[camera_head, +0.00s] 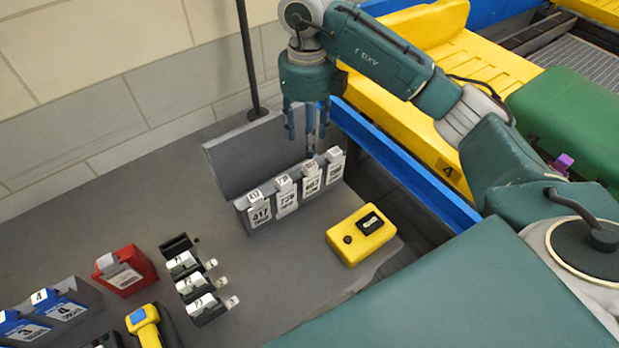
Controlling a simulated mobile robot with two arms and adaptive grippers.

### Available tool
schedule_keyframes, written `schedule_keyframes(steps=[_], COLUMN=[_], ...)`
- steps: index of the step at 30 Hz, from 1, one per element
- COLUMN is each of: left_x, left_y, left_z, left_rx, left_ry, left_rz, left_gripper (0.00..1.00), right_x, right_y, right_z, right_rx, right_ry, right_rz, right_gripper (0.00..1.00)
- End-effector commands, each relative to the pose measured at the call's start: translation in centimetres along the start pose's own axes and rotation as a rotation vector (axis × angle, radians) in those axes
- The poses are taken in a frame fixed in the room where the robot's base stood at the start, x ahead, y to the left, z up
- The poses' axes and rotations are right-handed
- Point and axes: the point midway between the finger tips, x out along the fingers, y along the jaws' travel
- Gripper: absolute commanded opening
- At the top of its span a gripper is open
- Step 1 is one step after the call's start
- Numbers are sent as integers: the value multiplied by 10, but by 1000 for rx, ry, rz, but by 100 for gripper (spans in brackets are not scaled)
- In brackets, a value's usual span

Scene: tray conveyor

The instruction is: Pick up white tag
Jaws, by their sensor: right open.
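White tags with printed numbers stand in a row in a grey rack on the grey table. The nearest white tag (260,214) reads 417, and the second white tag (287,196) seems to read 729. A third white tag (311,180) and a far-end white tag (335,164) follow; their numbers are too small to read surely. My right gripper (307,136) points down with its fingers apart and empty. It hangs over the far part of the rack, just above and behind the third and far-end tags in the picture. My left gripper is out of view.
A grey upright panel (245,155) stands behind the rack. A yellow box (361,238) lies to its right. A red holder (125,272), small black holders with white tags (190,262), blue holders (68,308) and a yellow scanner (143,322) are nearer left. A blue conveyor rail (410,170) runs at right.

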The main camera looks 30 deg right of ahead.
Motion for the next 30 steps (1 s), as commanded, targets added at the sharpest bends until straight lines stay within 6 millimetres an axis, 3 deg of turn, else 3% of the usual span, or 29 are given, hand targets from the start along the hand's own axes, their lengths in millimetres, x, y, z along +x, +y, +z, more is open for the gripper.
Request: schedule_keyframes(steps=[3, 11, 15, 19, 28, 30], left_x=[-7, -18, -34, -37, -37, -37], left_y=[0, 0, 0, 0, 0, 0], left_z=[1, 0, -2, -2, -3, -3], left_rx=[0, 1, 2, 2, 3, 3], left_ry=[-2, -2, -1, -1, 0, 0], left_rz=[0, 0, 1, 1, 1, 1], left_gripper=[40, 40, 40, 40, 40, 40], right_x=[17, 36, 56, 74, 81, 81], right_y=[0, 0, -2, -2, -1, -1], right_z=[-1, -4, -9, -8, -7, -7], right_rx=[-1, -2, -3, -2, -4, -4], right_ry=[3, 3, 5, 1, -2, -2], right_rz=[2, 4, 4, 4, 4, 4], right_gripper=[47, 47, 47, 47, 47, 35])
